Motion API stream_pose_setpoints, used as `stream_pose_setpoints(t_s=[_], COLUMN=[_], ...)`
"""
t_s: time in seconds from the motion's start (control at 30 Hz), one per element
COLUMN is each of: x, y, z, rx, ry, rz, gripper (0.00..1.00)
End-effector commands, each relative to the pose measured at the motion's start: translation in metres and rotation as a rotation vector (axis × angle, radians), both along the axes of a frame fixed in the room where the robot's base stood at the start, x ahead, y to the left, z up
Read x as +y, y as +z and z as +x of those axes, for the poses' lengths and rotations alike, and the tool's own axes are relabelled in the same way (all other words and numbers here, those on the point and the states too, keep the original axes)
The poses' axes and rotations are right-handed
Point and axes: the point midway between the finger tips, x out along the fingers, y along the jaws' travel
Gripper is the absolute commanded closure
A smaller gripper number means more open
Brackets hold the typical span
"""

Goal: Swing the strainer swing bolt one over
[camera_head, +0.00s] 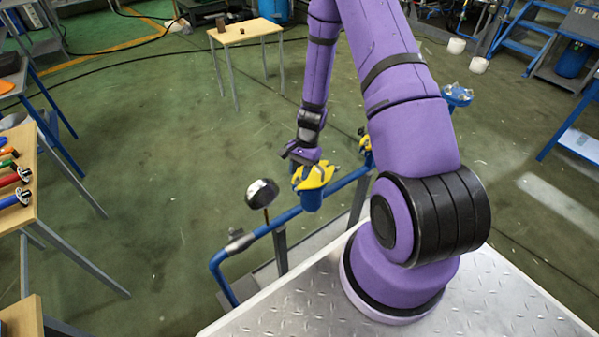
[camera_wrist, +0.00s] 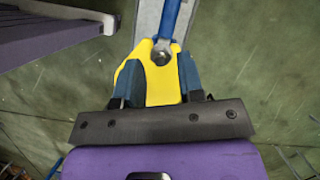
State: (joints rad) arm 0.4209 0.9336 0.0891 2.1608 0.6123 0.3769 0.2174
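The strainer has a yellow cover (camera_head: 316,177) on a blue body (camera_head: 311,201), set in the blue pipe line. My gripper (camera_head: 300,158) is right above the cover, at its upper left side, pointing down. In the wrist view the yellow cover (camera_wrist: 162,90) lies under my gripper (camera_wrist: 160,78). The two dark blue fingers stand apart, with yellow surface showing between them and outside the left one. A grey round bolt or nut (camera_wrist: 161,56) sits just beyond the fingertips, by the blue pipe. I cannot tell which part is swing bolt one, or whether the fingers touch the cover.
A round black gauge (camera_head: 262,193) stands left of the strainer on the blue pipe (camera_head: 278,222). A yellow-handled valve (camera_head: 365,148) is close on the right. A wooden table (camera_head: 246,33) stands farther back.

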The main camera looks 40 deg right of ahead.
Motion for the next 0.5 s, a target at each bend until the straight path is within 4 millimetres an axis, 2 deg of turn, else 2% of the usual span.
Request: stream_pose_setpoints(t_s=[0.5], x=[-0.03], y=[0.077], z=[0.012], rx=[-0.003], ry=[0.0], rz=[-0.001], gripper=[0.65])
